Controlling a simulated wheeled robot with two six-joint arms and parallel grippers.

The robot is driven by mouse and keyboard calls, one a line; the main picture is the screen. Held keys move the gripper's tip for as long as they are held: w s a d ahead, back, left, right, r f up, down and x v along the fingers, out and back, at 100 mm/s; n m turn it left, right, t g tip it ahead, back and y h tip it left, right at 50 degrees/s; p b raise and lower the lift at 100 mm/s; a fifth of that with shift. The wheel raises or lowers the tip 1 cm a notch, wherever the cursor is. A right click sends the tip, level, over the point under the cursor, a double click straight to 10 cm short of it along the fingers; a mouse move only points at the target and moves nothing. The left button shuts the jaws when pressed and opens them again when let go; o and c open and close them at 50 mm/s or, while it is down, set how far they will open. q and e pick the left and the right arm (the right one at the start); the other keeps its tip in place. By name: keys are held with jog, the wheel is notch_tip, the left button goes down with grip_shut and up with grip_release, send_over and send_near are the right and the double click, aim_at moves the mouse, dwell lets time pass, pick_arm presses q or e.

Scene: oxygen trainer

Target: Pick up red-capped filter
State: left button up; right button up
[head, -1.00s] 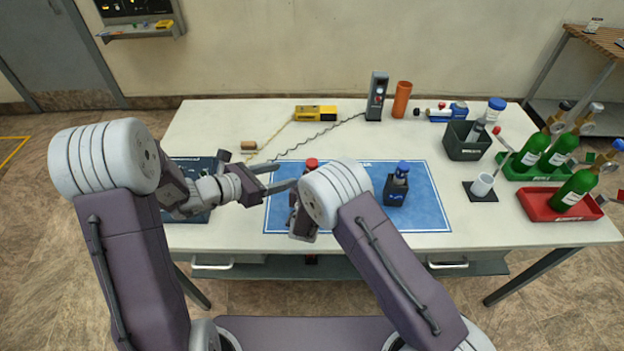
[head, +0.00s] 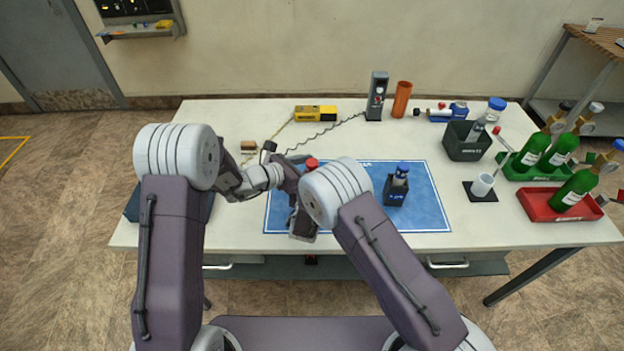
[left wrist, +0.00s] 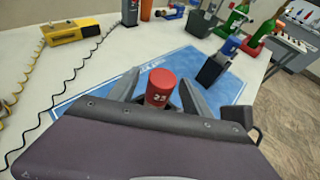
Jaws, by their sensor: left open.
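The red-capped filter (head: 312,163) stands on the blue mat (head: 425,190), mostly hidden by my arms in the head view. In the left wrist view its red cap (left wrist: 160,86) shows a number, and the body below is hidden. My left gripper (head: 304,166) is open at the filter. In the left wrist view the left gripper's fingers (left wrist: 159,92) lie on either side of the cap, with a gap showing. A part of my right arm's end (head: 303,226) shows below its elbow joint; its jaws cannot be made out.
A blue-capped item in a dark holder (head: 398,188) stands right of the filter on the mat. A yellow device (head: 316,113) with a coiled cord lies behind. Green bottles stand in a green tray (head: 520,172) and a red tray (head: 538,210) at right.

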pick_arm(q)
grip_shut()
jog(key=shift+r, duration=0.1)
notch_tip(320, 180, up, 10)
jog(key=shift+f, duration=0.1)
pick_arm(e)
jog(key=o, duration=1.5)
jog(key=v, duration=1.2)
